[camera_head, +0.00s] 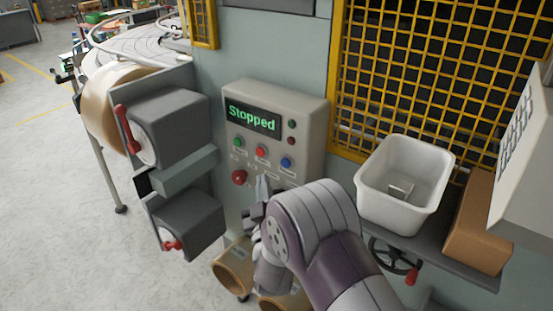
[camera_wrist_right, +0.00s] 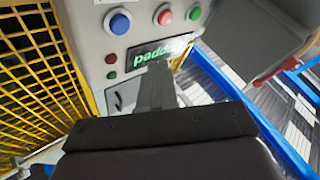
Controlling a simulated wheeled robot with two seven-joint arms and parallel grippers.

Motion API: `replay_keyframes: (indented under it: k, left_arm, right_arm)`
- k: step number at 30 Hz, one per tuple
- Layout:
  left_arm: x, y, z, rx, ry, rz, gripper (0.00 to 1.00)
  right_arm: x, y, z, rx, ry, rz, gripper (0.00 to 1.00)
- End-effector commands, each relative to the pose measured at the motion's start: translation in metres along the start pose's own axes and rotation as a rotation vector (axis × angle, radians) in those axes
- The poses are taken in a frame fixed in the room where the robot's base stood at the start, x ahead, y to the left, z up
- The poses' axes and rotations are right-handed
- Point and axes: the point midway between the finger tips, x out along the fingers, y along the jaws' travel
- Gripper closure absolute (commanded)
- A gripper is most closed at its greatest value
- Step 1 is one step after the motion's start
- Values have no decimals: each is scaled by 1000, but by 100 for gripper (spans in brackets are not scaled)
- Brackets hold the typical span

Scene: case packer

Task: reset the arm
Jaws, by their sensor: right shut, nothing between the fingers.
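My right gripper (camera_head: 263,188) is shut and empty, in front of the lower part of the grey control panel (camera_head: 307,110). The panel's screen (camera_head: 253,118) reads "Stopped" in green letters. Below it are a green button (camera_head: 239,142), a red button (camera_head: 261,152) and a blue button (camera_head: 286,162), with a red knob (camera_head: 239,177) lower left. In the right wrist view, the closed fingers (camera_wrist_right: 156,82) point at the panel, which appears upside down, and cover part of its screen (camera_wrist_right: 158,54). I cannot tell whether they touch it. My left gripper is not in view.
A white bin (camera_head: 372,200) holding a small item and a brown box (camera_head: 478,235) stand on a shelf at right. Yellow mesh (camera_head: 400,85) is behind them. Dark grey units (camera_head: 172,125) with red handles are left of the panel. Open floor (camera_head: 60,210) lies at far left.

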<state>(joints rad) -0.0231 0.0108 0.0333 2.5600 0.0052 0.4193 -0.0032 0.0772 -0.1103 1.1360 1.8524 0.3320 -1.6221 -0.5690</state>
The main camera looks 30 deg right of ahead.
Motion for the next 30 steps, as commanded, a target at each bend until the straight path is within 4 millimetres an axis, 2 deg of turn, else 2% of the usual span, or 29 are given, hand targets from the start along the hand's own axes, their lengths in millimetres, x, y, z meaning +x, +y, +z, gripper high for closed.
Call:
replay_keyframes:
  k: [7, 9, 11, 12, 14, 15, 17, 19, 21, 23, 25, 30]
  left_arm:
    - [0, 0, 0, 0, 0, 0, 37]
    - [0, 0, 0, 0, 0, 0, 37]
    - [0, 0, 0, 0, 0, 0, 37]
    - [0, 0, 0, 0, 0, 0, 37]
    - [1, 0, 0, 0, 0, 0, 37]
    - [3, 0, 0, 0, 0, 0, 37]
    - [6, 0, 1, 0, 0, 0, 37]
    - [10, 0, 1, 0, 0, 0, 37]
    - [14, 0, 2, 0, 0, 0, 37]
    - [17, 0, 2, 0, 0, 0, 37]
    - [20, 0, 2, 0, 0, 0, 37]
    - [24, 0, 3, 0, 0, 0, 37]
  right_arm:
    - [0, -1, 2, 18, -11, -7, 100]
    - [-2, -13, 18, 56, -89, -60, 100]
    - [-13, -33, 46, 102, -234, -160, 100]
    - [-23, -48, 63, 142, -358, -240, 100]
    - [-48, -70, 85, 200, -574, -371, 100]
    - [-71, -83, 96, 230, -730, -456, 100]
    - [-112, -94, 104, 251, -961, -568, 100]
    - [-163, -92, 102, 236, -1215, -669, 100]
    - [-209, -78, 94, 188, -1432, -735, 100]
    - [-239, -63, 83, 132, -1568, -772, 100]
    - [-255, -50, 72, 81, -1630, -798, 100]
    - [-244, -52, 59, 74, -1567, -817, 100]
